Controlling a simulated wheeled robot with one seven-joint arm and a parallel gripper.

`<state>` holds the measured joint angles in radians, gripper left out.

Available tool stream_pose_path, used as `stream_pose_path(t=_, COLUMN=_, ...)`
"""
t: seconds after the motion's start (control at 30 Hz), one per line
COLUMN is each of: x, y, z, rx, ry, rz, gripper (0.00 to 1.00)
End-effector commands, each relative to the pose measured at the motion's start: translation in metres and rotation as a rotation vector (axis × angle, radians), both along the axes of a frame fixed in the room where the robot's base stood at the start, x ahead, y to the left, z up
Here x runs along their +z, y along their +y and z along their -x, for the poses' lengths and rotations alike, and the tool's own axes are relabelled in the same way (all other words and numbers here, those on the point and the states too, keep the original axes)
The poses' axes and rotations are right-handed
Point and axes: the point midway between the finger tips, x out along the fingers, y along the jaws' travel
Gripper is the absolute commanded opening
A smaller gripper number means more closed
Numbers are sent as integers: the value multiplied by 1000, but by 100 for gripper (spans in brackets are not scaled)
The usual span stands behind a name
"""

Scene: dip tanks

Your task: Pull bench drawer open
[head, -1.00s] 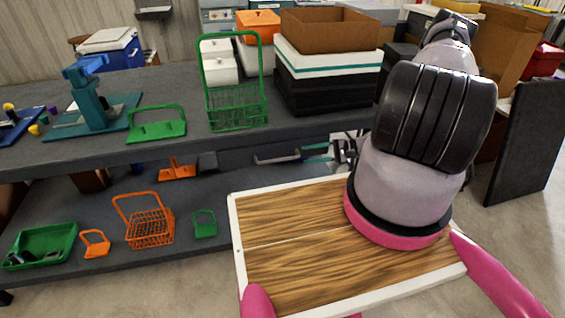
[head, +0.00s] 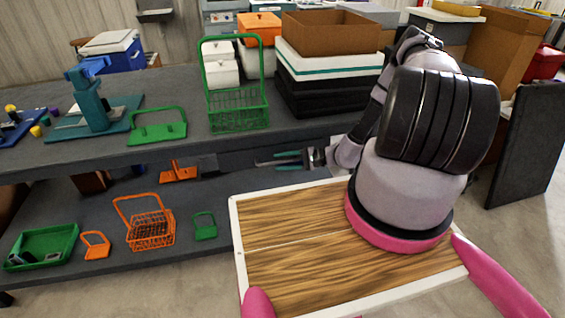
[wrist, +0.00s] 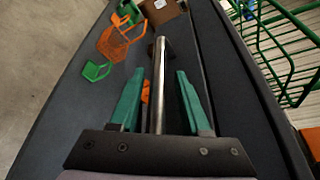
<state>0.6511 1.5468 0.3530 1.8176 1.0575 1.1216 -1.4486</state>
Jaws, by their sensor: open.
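A metal bar handle (wrist: 160,85) runs lengthwise between the teal fingers of my gripper (wrist: 160,74) in the wrist view. The fingers are open, one on each side of the bar, with gaps showing between them and it. In the head view my gripper (head: 289,160) is under the front edge of the bench top (head: 170,152), and the handle (head: 264,162) shows just left of the fingertips. The drawer front is hard to make out in the dark under the bench top, so I cannot tell how far it stands out.
A tall green basket (head: 238,112) and stacked boxes stand on the bench top. My wooden tray is in front. A dark panel (head: 527,140) stands at right.

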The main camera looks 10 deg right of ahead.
Motion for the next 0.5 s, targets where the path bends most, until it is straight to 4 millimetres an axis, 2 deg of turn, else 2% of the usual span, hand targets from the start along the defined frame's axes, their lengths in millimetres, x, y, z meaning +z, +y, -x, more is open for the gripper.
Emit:
stream_pose_path(t=0.13, x=0, y=0, z=0, rx=0, ry=0, rz=0, gripper=47)
stream_pose_path(t=0.17, x=0, y=0, z=0, rx=0, ry=0, rz=0, gripper=43)
stream_pose_path(t=0.2, x=0, y=0, z=0, rx=0, ry=0, rz=0, gripper=28)
stream_pose_path(t=0.27, x=0, y=0, z=0, rx=0, ry=0, rz=0, gripper=5)
stream_pose_path(t=0.3, x=0, y=0, z=0, rx=0, ry=0, rz=0, gripper=0)
stream_pose_path(t=0.5, x=0, y=0, z=0, rx=-1, ry=0, rz=-1, gripper=0)
